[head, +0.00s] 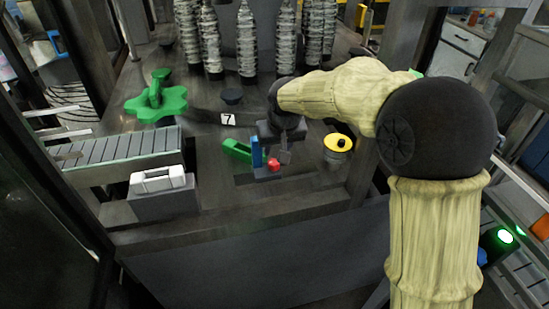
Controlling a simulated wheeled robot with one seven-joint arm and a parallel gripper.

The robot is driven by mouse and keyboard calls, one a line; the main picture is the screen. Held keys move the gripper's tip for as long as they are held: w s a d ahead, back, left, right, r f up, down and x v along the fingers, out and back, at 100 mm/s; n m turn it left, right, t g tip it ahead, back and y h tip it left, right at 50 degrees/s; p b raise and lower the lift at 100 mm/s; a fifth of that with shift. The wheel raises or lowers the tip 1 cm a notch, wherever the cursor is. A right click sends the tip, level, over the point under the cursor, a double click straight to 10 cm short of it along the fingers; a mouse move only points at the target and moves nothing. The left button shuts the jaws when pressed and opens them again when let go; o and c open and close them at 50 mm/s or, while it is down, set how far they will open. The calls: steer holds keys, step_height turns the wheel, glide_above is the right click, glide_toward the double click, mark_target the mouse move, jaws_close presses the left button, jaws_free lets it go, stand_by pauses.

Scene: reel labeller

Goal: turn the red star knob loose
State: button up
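The small red knob (274,165) sits low on the dark machine table, in front of a blue upright piece. It is too small in the head view to make out its star shape. My gripper (284,153) points down from the end of my arm, just behind and slightly right of the red knob. The grey parts at its tip look close to the knob, but I cannot tell whether they touch it. The finger opening is too small and dark to read.
A blue upright piece (257,152) and a green block (237,150) stand left of the gripper. A yellow-topped round part (338,143) is at right. A green star-shaped wheel (156,100), a slatted conveyor (125,154) and a white-handled box (160,190) lie left. Wrapped columns (246,45) stand behind.

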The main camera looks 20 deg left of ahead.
mark_target(274, 162)
steer(key=p+x, duration=0.1)
steer(key=x, duration=0.7)
steer(key=shift+f, duration=0.1)
steer(key=c, duration=0.7)
